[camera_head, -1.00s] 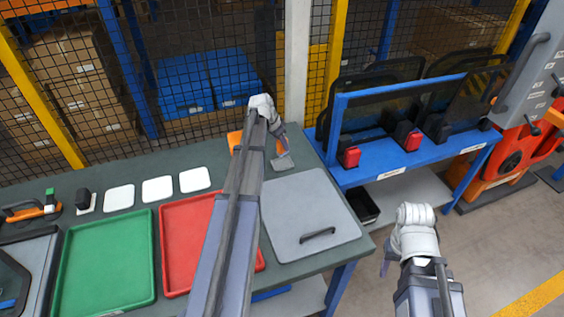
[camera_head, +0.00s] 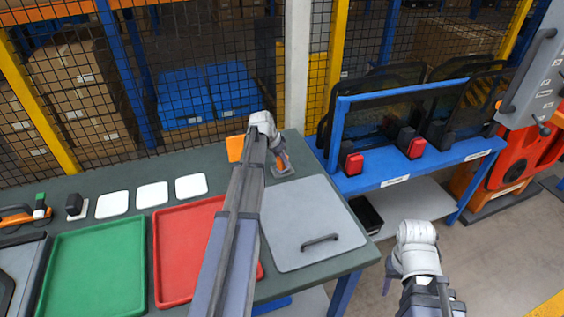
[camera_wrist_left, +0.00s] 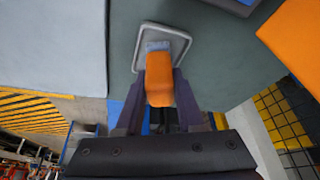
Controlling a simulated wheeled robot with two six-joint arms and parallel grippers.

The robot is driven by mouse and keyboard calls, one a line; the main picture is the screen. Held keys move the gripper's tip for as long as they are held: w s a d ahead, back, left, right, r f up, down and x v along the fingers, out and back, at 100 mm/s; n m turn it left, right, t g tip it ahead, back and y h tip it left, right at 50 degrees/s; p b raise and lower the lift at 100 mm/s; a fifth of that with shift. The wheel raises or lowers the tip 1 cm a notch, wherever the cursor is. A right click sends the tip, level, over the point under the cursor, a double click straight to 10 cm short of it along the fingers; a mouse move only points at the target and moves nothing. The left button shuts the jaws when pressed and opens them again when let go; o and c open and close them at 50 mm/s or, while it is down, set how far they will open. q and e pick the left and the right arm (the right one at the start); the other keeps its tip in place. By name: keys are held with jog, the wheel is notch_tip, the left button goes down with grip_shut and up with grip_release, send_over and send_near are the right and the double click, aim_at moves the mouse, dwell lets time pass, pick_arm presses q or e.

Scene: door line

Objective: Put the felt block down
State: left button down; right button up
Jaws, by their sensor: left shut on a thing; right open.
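The felt block (camera_wrist_left: 160,75) is orange with a blue-grey end, and in the left wrist view it is between the fingers of my left gripper (camera_wrist_left: 158,92). The gripper is shut on it. Its far end is over a small grey tray (camera_wrist_left: 143,58) with a pale rim; I cannot tell whether it touches. In the head view the left gripper (camera_head: 284,160) is low over this tray (camera_head: 279,171) at the back right of the table, and its fingers hide most of the block. My right gripper (camera_head: 388,280) is open, beyond the table's right edge, partly hidden by its wrist.
An orange item (camera_head: 235,147) stands left of my left gripper. A grey board (camera_head: 305,215) with a dark handle lies in front. Red (camera_head: 180,250) and green (camera_head: 95,265) trays and white pads (camera_head: 152,194) lie left. A blue rack (camera_head: 400,178) stands right; mesh fencing runs behind.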

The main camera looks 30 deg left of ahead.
pick_arm(q)
jog(key=shift+f, duration=0.25)
jog(key=c, duration=0.5)
grip_release()
jog(key=shift+r, duration=0.1)
jog(key=shift+p+v, duration=0.65)
jog(key=shift+v, duration=0.1)
jog(key=p+v, duration=1)
jog(key=shift+s+r, duration=0.1)
jog(key=shift+r, duration=0.3)
